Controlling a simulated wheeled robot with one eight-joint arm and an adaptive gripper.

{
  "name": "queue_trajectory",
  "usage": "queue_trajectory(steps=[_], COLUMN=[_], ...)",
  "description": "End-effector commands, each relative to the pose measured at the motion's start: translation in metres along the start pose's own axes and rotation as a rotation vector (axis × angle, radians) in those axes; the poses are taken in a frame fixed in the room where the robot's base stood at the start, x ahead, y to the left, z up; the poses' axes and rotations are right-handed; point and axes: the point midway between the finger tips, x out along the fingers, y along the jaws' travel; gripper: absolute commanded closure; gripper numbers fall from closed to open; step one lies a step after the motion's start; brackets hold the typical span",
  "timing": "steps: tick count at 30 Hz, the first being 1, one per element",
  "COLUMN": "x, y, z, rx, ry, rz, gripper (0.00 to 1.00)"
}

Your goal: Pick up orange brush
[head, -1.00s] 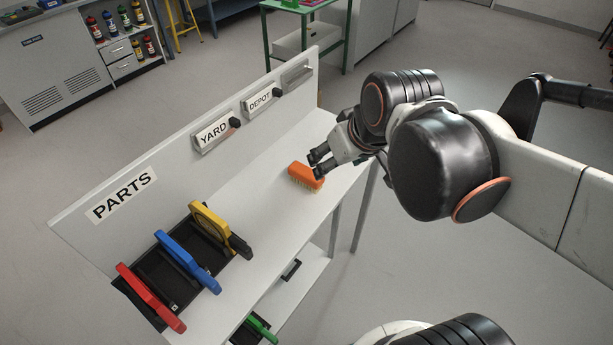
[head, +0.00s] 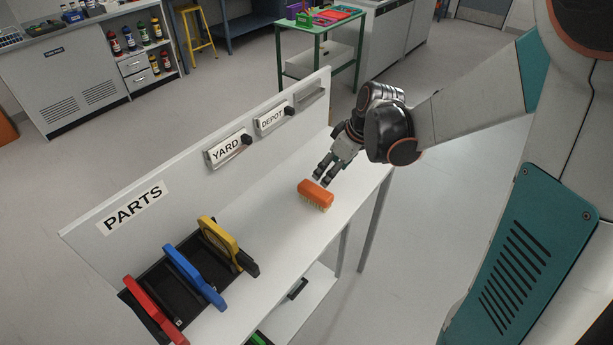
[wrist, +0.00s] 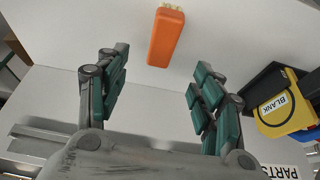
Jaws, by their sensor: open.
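The orange brush (head: 315,194) lies on the white bench top (head: 264,226), with its pale bristles showing along its lower front side in the head view. My gripper (head: 323,175) is just behind and above the brush, with its fingers pointing down toward it. In the wrist view the brush (wrist: 166,37) lies beyond the fingertips, between their lines, with a clear gap to both. My gripper (wrist: 157,78) shows there with its two fingers wide apart and nothing between them.
A black rack holds red (head: 153,308), blue (head: 194,275) and yellow (head: 221,243) tools at the bench's near left. The upright back panel (head: 185,178) carries PARTS, YARD and DEPOT labels. The bench between rack and brush is clear. A green table (head: 318,30) stands behind.

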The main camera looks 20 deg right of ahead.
Motion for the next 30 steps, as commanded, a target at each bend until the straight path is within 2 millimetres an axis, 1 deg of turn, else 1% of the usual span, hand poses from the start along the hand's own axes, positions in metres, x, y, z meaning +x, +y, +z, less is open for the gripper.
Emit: queue_trajectory(steps=[5, 9, 12, 15, 20, 23, 30], x=[0.029, 0.056, 0.071, 0.081, 0.087, 0.094, 0.129], y=[0.000, 0.000, 0.000, 0.000, -0.001, -0.002, -0.005], z=[0.001, 0.001, 0.001, 0.001, 0.001, 0.002, 0.005], rx=[-0.003, -0.003, -0.002, -0.002, -0.001, -0.002, -0.002], ry=[-0.001, -0.001, 0.000, 0.000, 0.000, 0.000, 0.000], rz=[-0.002, -0.001, -0.001, 0.000, 0.000, 0.000, 0.000], gripper=[0.39, 0.39, 0.39, 0.39, 0.39, 0.39, 0.39])
